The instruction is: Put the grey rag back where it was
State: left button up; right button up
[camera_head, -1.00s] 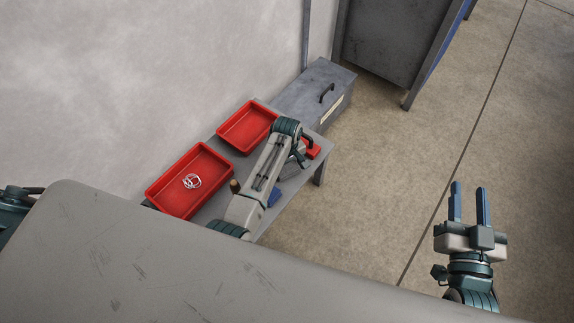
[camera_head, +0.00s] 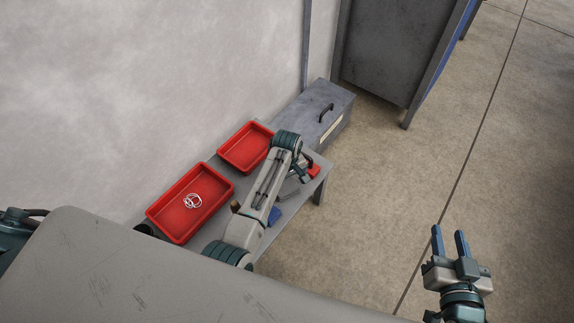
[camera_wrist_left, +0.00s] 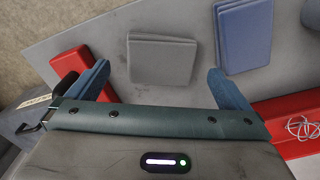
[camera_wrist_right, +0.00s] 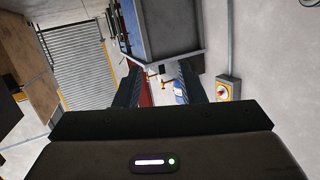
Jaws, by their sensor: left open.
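The grey rag (camera_wrist_left: 160,60) lies folded and flat on the grey table (camera_wrist_left: 200,15) in the left wrist view, beyond and between my left fingertips. My left gripper (camera_wrist_left: 158,72) is open and holds nothing. A folded blue rag (camera_wrist_left: 243,37) lies beside the grey one; part of it shows in the head view (camera_head: 273,215). In the head view my left arm hangs over the table and mostly hides the grey rag. My right gripper (camera_head: 450,236) is open and empty, out over the floor.
Two red trays stand on the table: an empty one (camera_head: 232,161) and one (camera_head: 163,222) with white rings (camera_head: 192,201). A red object (camera_wrist_left: 70,62) lies by my left finger. A grey box with a handle (camera_head: 310,105) stands beyond the table. Floor to the right is clear.

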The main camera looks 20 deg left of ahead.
aim_at(287, 187)
pick_arm(q)
notch_tip(287, 187, up, 9)
jog(key=p, duration=0.2)
pick_arm(e)
jog(key=s+f+g, duration=0.6)
jog(key=f, duration=0.1)
jog(key=shift+s+a+f, duration=0.15)
jog(key=shift+s+a, duration=0.25)
jog(key=shift+a, duration=0.05)
pick_arm(q)
jog(key=shift+f, duration=0.2)
